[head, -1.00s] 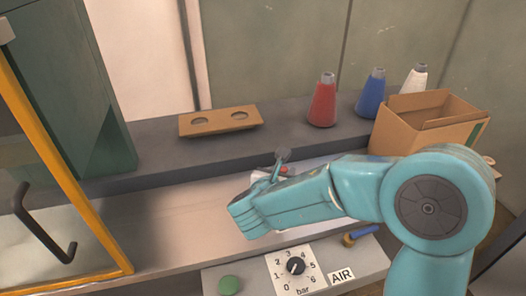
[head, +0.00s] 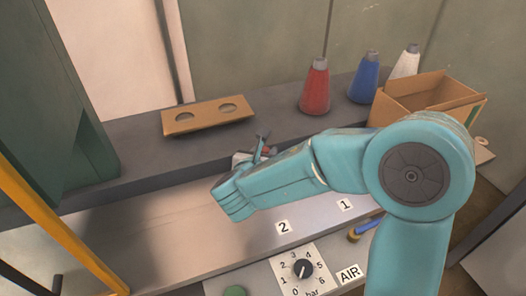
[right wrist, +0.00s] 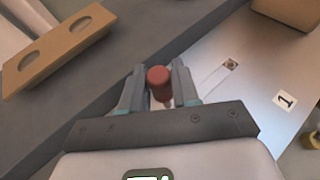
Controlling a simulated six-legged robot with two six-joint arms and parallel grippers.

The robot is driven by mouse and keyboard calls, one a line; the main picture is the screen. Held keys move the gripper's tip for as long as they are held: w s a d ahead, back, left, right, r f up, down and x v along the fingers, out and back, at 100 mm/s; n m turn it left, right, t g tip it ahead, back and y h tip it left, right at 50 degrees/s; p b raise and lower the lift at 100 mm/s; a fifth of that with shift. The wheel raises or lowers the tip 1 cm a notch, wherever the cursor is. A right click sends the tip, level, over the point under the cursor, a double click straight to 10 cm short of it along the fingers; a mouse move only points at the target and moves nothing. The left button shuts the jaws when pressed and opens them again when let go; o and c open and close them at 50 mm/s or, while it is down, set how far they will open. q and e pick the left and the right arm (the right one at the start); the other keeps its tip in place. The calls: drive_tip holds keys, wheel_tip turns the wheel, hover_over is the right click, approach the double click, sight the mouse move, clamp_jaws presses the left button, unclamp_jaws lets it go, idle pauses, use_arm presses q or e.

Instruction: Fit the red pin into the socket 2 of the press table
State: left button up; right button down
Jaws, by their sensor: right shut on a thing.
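My right gripper (right wrist: 158,85) is shut on the red pin (right wrist: 159,80), whose rounded red top shows between the fingers in the right wrist view. In the head view this gripper (head: 258,151) is over the back part of the metal press table (head: 150,225), mostly hidden by its own wrist. The labels 2 (head: 283,227) and 1 (head: 346,204) lie along the table's front. One small square socket (right wrist: 230,64) shows right of the gripper in the wrist view, in line with label 1 (right wrist: 285,100). Socket 2 is hidden. My left gripper is out of view.
A tan holder with two holes (head: 209,115) stands on the grey ledge behind. Red (head: 315,88), blue (head: 364,80) and white (head: 405,78) cones and a cardboard box (head: 425,98) are at right. A dial (head: 303,270) is in front; a yellow frame (head: 50,225) is at left.

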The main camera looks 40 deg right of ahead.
wheel_tip(320, 180, down, 6)
drive_tip(key=b, duration=0.5)
drive_tip(key=shift+r, duration=0.15)
drive_tip(key=shift+b, duration=0.45)
idle(1.3)
drive_tip(key=shift+f+b, duration=2.15)
drive_tip(key=shift+f, duration=0.4)
drive_tip(key=shift+f+b, duration=0.3)
drive_tip(key=c, duration=0.8)
unclamp_jaws()
drive_tip(key=shift+o, duration=0.2)
